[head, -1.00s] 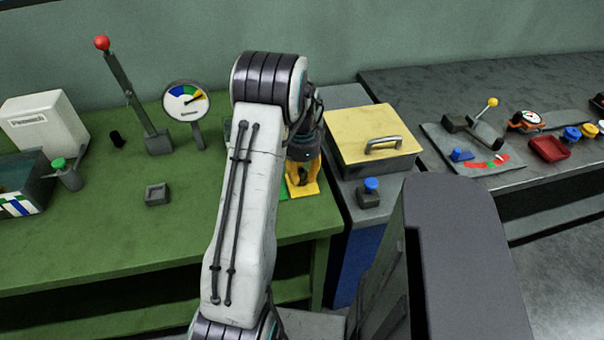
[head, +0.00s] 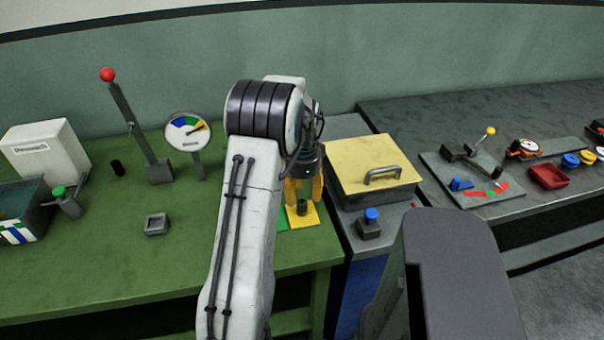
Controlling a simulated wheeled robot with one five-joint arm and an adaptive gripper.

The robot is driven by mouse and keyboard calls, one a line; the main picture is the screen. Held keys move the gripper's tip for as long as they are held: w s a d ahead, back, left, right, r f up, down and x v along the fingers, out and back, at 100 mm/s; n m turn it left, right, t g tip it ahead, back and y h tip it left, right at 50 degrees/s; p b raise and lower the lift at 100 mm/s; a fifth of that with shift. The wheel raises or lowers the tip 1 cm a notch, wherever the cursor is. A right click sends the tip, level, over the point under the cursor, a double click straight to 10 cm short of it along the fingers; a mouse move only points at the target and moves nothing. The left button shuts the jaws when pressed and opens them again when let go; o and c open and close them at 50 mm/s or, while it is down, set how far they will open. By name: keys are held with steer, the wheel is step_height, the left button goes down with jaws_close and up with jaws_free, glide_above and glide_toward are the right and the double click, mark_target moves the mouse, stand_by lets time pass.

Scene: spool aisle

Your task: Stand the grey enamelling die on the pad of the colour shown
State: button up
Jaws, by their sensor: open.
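The small dark grey die (head: 303,208) stands on the yellow pad (head: 313,219), apparently upright. My gripper (head: 303,197), with yellow fingers, is open just above and around the top of the die; whether a finger touches it I cannot tell. Part of a green pad (head: 283,224) shows to the left of the yellow one; my arm hides the rest of that area.
A yellow-lidded box (head: 372,165) and blue-knobbed block (head: 369,224) are close on the right. The green bench front is largely clear.

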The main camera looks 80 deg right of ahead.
mark_target(301, 200)
step_height(301, 200, up, 8)
steer(key=shift+f+b, duration=0.2)
steer(key=shift+b, duration=0.15)
steer(key=w+a+r+n, duration=0.2)
steer(key=w+a+n, duration=0.2)
steer(key=w, duration=0.4)
steer(key=w+a+r+n, duration=0.3)
steer(key=w+a, duration=0.1)
steer(key=w, duration=0.3)
steer(key=w+a+r+n+t+h, duration=0.1)
steer(key=w+a+r+n, duration=0.1)
steer(key=w+a+n, duration=0.85)
steer(key=s+a+n+t, duration=0.1)
steer(key=s+a+n, duration=0.1)
steer(key=a+n, duration=0.5)
steer(key=s+a+f+n+t, duration=0.1)
steer(key=s+a+n, duration=0.2)
steer(key=a, duration=1.7)
steer(key=n, duration=0.4)
steer(key=shift+f+y, duration=0.3)
steer(key=shift+y, duration=0.1)
steer(key=shift+r, duration=0.1)
steer(key=shift+r+p, duration=0.25)
steer(key=shift+p, duration=0.05)
